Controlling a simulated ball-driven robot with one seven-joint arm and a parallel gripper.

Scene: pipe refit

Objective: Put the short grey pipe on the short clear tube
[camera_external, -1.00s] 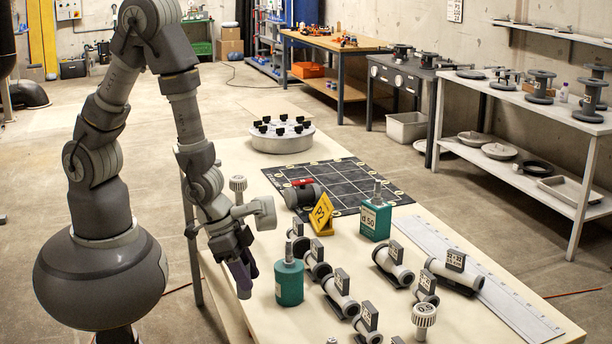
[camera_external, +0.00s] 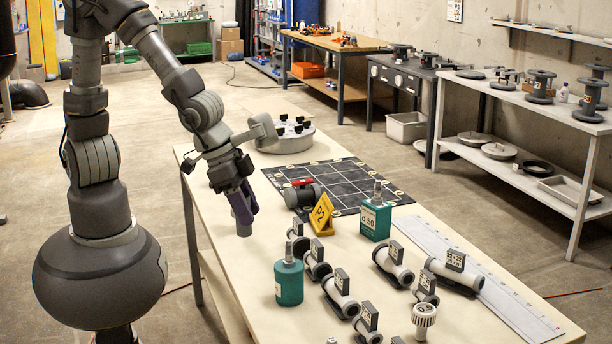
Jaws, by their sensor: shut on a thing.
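My gripper (camera_external: 240,205) is over the left edge area of the long table, its dark purple fingers pointing down. It is shut on a short grey pipe (camera_external: 242,222), whose lower part shows below the fingers. I cannot tell whether its lower end touches the table. I cannot make out a short clear tube for certain. Several grey pipe pieces with dark label tags lie on the front half of the table, such as one at the middle (camera_external: 341,296) and one at the right (camera_external: 455,273).
A teal cylinder (camera_external: 289,284) and a teal "d 50" block (camera_external: 376,222) stand upright. A yellow "P2" sign (camera_external: 321,215), a dark valve with a red handle (camera_external: 302,195), a black grid mat (camera_external: 345,180) and a round grey tray (camera_external: 285,144) lie beyond. A ruler (camera_external: 470,275) runs along the right.

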